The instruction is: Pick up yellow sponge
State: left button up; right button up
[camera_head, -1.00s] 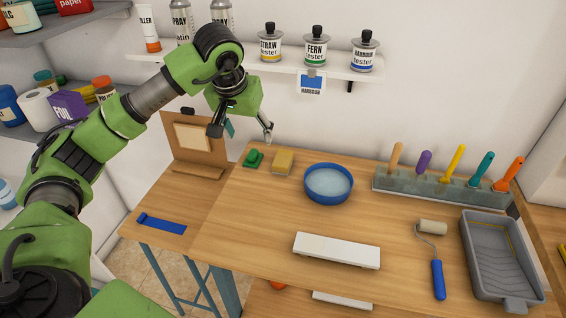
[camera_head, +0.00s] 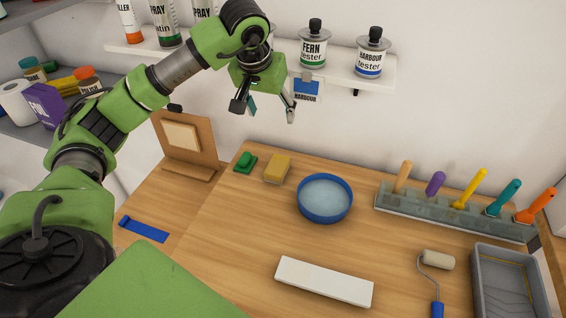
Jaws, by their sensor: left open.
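The yellow sponge (camera_head: 277,168) lies on the wooden table (camera_head: 240,240) near its back edge, between a green block-like tool and a blue bowl. It is fully in view and nothing touches it from above. My left gripper (camera_head: 267,112) is open and empty. It hangs above the back of the table, higher in the picture than the sponge, with its fingers pointing down and apart. My right gripper is not in view.
The green tool (camera_head: 245,162) sits just left of the sponge, and the blue bowl of water (camera_head: 325,198) to its right. A brush rack (camera_head: 455,212), white block (camera_head: 323,281), roller (camera_head: 437,262) and grey tray (camera_head: 508,285) are further right. A shelf with tins (camera_head: 350,70) overhangs behind.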

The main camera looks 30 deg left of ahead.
pick_arm(q)
jog(key=f, duration=0.1)
jog(key=b, duration=1)
send_near(277, 166)
jog(key=x, duration=0.2)
jog(key=p+x, duration=0.1)
jog(key=shift+w+f, duration=0.25)
jog(key=shift+w, duration=0.2)
jog(key=p+x, duration=0.2)
jog(key=x, duration=0.3)
jog(key=shift+s+a+f, duration=0.15)
jog(key=shift+s, duration=0.05)
jog(key=shift+f, duration=0.25)
jog(key=c, duration=0.9)
